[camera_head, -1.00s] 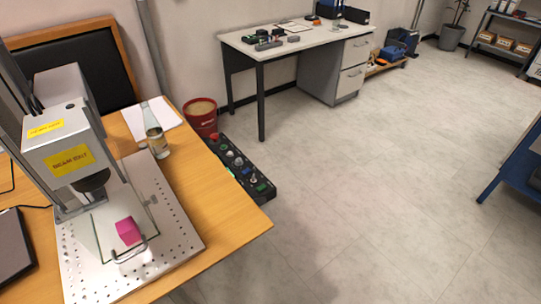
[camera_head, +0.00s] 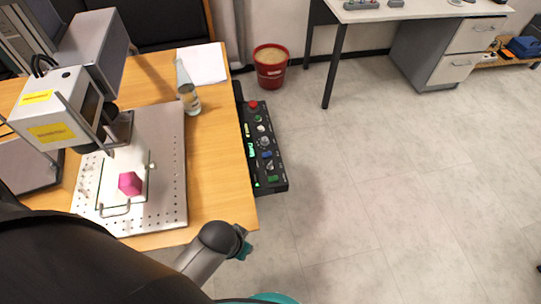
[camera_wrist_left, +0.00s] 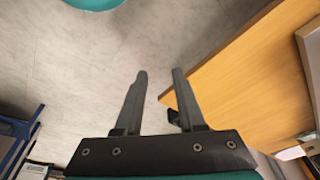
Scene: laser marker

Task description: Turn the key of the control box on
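The control box (camera_head: 279,170) is a long black panel along the right edge of the wooden table in the head view. It carries a red button (camera_head: 253,104) at its far end and several knobs, switches and green-lit parts. The key is too small to tell apart from these. My left gripper (camera_wrist_left: 159,73) shows in the left wrist view with its two grey fingers apart and nothing between them. It is over the floor beside the table edge, away from the box. My left arm fills the lower left of the head view. My right gripper is not in view.
The laser marker (camera_head: 55,120) stands on the wooden table (camera_head: 215,180), with a pink block (camera_head: 130,184) on its perforated plate. A red bucket (camera_head: 271,70) stands beyond the box. The floor to the right is clear.

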